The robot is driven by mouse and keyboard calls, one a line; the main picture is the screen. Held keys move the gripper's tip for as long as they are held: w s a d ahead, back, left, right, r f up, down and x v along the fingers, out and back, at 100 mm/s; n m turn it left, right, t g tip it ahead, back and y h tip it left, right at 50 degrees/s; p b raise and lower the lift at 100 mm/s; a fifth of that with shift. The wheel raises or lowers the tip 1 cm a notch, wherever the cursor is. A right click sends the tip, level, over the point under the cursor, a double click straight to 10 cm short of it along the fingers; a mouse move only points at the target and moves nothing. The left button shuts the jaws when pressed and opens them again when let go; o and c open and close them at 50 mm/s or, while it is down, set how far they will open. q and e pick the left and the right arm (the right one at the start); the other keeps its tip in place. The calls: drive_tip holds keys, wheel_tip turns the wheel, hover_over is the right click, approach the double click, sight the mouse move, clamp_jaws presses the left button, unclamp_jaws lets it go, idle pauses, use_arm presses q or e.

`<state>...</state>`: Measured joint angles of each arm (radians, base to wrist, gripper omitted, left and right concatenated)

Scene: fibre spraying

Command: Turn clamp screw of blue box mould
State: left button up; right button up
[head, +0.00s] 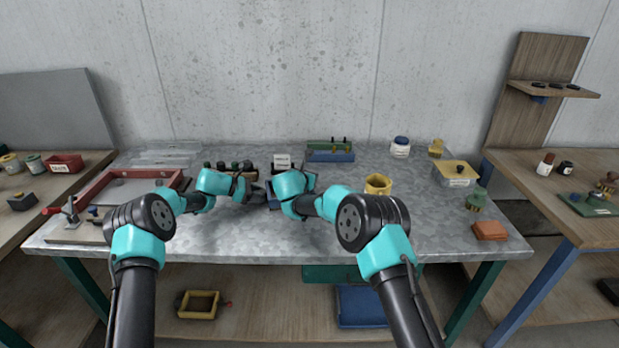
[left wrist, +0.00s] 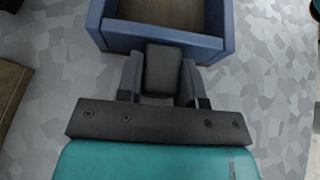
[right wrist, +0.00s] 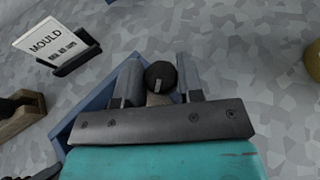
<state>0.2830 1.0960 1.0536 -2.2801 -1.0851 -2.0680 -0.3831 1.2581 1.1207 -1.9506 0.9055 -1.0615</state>
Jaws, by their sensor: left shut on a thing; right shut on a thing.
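The blue box mould (left wrist: 208,46) has a brown inside and shows at the top of the left wrist view. A dark grey block (left wrist: 163,66) sits against its near wall. My left gripper (left wrist: 162,80) has its two fingers on either side of this block and is shut on it. In the right wrist view, a blue wall of the mould (right wrist: 98,99) shows beside a round black knob with a pale mark, the clamp screw (right wrist: 160,74). My right gripper (right wrist: 161,83) is shut on the knob. In the head view, my grippers hide much of the mould.
A "MOULD" sign (right wrist: 50,43) stands close behind the mould. Dark-topped items in a wooden rack (head: 243,166) stand behind my left gripper. A green and blue mould (head: 330,153) is at the back, and a yellow cup (head: 378,184) stands to the right.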

drive_tip(key=shift+w+m+g+h, duration=0.1)
drive_tip(key=shift+m+g+h, duration=0.8)
drive_tip(key=shift+m+h, duration=0.75)
drive_tip(key=o, duration=0.9)
drive_tip(key=shift+a, duration=0.15)
drive_tip(key=v, duration=1.2)
